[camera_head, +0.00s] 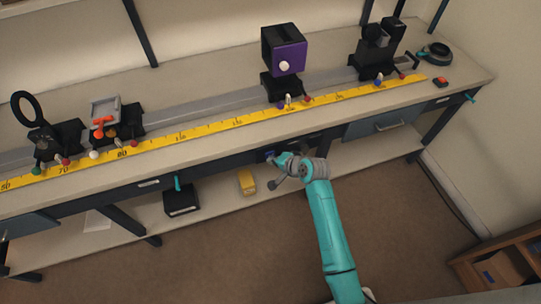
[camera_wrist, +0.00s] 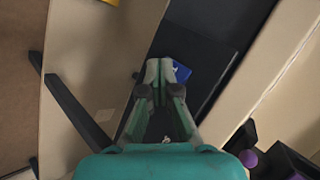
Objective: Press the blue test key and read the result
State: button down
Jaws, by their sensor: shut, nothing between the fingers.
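The blue test key (camera_wrist: 183,72) shows in the wrist view on a dark panel, just beyond and to the right of my fingertips, which hide part of it. A small blue patch (camera_head: 269,154) that looks like the same key shows in the head view on the bench's dark front. My gripper (camera_wrist: 161,68) is shut with nothing in it. In the head view my gripper (camera_head: 277,161) is at the bench front, right by the blue patch. I cannot tell whether the fingertips touch the key. No readable result shows.
The bench top (camera_head: 220,88) above carries a rail with several optical mounts, a purple-faced box (camera_head: 290,55) and a yellow ruler (camera_head: 215,127). A lower shelf (camera_head: 219,203) holds a yellow object (camera_head: 247,182) and a black box (camera_head: 181,201). A drawer (camera_head: 385,123) is right of my gripper.

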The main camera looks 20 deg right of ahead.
jog(key=shift+s, duration=0.7)
jog(key=shift+s, duration=0.1)
jog(key=shift+s, duration=2.45)
